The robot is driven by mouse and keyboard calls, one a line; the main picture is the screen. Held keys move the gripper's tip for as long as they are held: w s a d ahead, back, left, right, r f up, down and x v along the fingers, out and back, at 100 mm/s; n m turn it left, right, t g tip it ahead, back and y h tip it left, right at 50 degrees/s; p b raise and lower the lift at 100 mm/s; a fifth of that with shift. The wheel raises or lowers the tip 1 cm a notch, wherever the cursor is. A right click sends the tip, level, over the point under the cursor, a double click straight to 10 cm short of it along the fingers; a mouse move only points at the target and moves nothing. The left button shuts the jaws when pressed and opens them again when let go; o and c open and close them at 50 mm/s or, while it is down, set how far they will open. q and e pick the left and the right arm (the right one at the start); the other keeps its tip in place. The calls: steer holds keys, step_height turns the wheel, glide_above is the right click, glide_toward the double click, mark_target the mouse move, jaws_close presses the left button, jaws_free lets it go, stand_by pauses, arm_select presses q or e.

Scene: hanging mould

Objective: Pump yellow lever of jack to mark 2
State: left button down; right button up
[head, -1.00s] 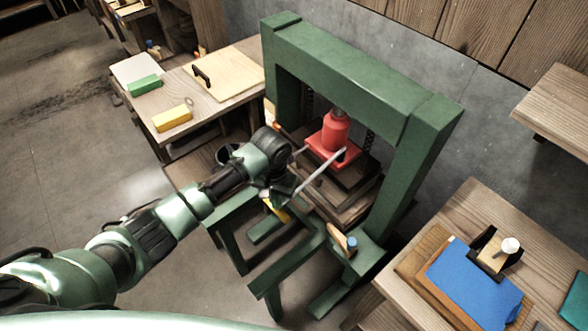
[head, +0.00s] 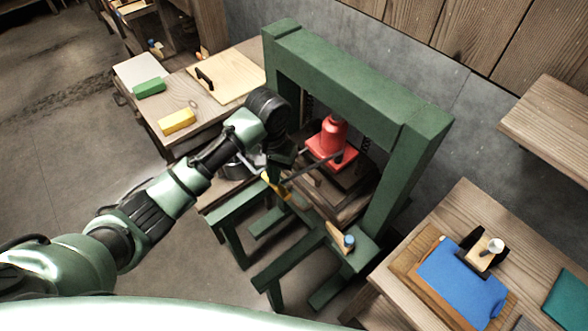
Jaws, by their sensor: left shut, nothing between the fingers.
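The red jack (head: 332,138) stands on a red base inside the green press frame (head: 350,75). Its thin grey lever (head: 318,162) reaches from the jack toward the lower left. The yellow grip (head: 270,184) shows at the lever's outer end, partly hidden by my gripper. My left gripper (head: 276,176) is shut with nothing between its fingers. It is close to the yellow grip; I cannot tell whether they touch. I cannot make out mark 2 in this view. My right gripper is not in view.
A wooden table at the left carries a green block (head: 149,88), a yellow block (head: 177,121) and a board with a black handle (head: 222,85). A bench at the right holds a blue cloth (head: 460,283). Green legs of the press stand on the floor in front.

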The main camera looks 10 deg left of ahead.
arm_select(q)
steer(key=shift+r, duration=0.4)
steer(key=shift+f, duration=0.15)
step_height(320, 180, down, 15)
steer(key=b, duration=0.6)
step_height(320, 180, up, 15)
steer(key=p, duration=0.6)
